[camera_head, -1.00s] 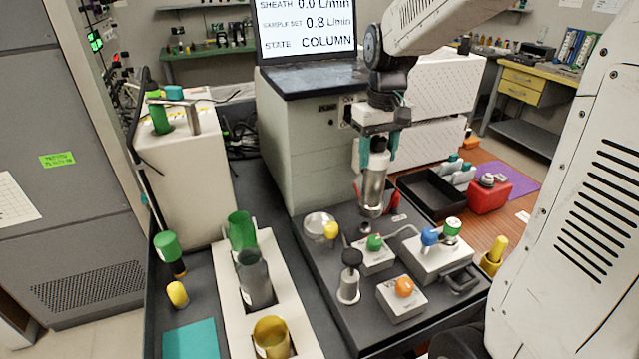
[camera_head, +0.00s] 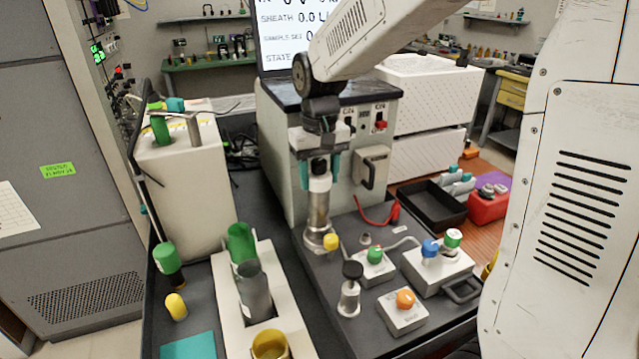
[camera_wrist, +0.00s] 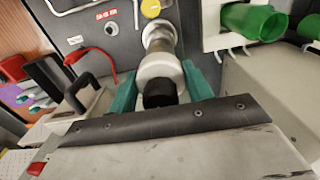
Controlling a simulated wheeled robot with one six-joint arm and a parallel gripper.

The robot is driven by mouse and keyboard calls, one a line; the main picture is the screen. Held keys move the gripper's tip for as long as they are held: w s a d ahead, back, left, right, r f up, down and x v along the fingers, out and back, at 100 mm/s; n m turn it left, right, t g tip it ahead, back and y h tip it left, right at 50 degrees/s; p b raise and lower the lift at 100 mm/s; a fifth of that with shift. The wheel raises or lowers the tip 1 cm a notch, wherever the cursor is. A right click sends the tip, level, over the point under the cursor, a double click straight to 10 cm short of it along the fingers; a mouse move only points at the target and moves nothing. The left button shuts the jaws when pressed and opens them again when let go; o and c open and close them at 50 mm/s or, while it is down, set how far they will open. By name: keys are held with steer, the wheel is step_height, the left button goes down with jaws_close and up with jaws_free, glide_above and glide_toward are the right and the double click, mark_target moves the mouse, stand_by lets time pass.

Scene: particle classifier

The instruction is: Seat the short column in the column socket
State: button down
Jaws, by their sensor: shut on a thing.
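My gripper (camera_head: 319,182) is shut on the short column, a silver metal cylinder (camera_head: 318,207) with a black top. The teal fingers grip it near its upper end, and it hangs about upright. In the wrist view the column (camera_wrist: 161,65) points away between the fingers (camera_wrist: 160,88). Its lower end is at the round metal column socket (camera_head: 329,243), beside a yellow knob (camera_head: 331,242). The column hides most of the socket, so I cannot tell whether it is inside it or just above.
A black-topped plunger (camera_head: 351,290), a green-knob block (camera_head: 374,262) and an orange-button block (camera_head: 403,309) stand right of the socket. A white rack (camera_head: 235,318) with green, grey and yellow cups is at left. A white cabinet (camera_head: 280,150) stands close behind.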

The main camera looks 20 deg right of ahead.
mark_target(319, 205)
steer(key=shift+s+f, duration=0.15)
steer(key=shift+f, duration=1.2)
